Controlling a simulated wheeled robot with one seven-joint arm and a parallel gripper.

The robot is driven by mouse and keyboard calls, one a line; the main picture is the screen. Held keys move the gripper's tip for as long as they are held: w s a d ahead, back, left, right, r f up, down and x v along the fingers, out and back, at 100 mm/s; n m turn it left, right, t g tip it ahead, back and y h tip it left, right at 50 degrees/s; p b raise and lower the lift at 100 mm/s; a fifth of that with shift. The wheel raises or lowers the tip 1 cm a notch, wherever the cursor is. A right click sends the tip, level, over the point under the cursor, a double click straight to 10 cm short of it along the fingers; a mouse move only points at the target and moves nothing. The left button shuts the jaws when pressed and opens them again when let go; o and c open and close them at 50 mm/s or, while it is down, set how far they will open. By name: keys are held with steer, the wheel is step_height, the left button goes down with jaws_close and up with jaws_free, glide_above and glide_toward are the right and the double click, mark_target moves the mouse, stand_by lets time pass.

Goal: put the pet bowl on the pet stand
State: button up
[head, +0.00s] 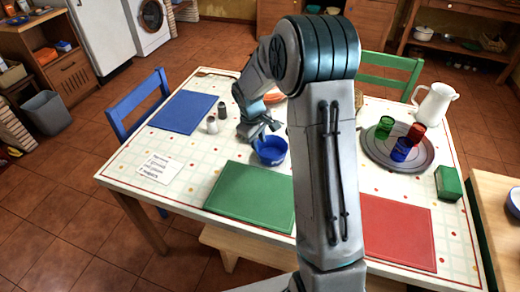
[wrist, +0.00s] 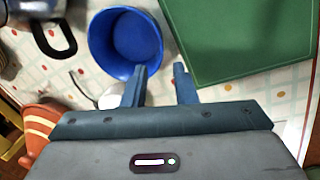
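A blue bowl (head: 271,150), the likely pet bowl, sits upright on the table just behind the green placemat. It also shows in the wrist view (wrist: 125,42), empty inside. My gripper (head: 262,132) is low over the table at the bowl's far left side. In the wrist view my gripper (wrist: 160,70) is open with nothing held between its fingers. The left fingertip overlaps the bowl's near rim; I cannot tell whether it touches. No pet stand can be made out in either view.
The table holds a green placemat (head: 250,195), a blue placemat (head: 184,111), a red placemat (head: 397,232), shakers (head: 212,125), and a round tray (head: 372,152) with cups. A white pitcher (head: 434,104) stands at right. An orange striped dish (wrist: 42,122) lies near my gripper.

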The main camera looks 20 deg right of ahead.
steer(key=s+r+m, duration=0.3)
steer(key=s+r, duration=0.8)
steer(key=r, duration=0.1)
steer(key=s+a+r+m+t, duration=0.1)
steer(key=s+m, duration=0.1)
steer(key=s, duration=0.6)
steer(key=s+a+r+m+t+y, duration=0.1)
steer(key=s+r+m, duration=0.1)
steer(key=s, duration=0.6)
steer(key=shift+r, duration=0.25)
steer(key=shift+o, duration=0.4)
steer(key=shift+s+a+y, duration=0.1)
steer(key=shift+s+y, duration=0.2)
steer(key=shift+s, duration=0.1)
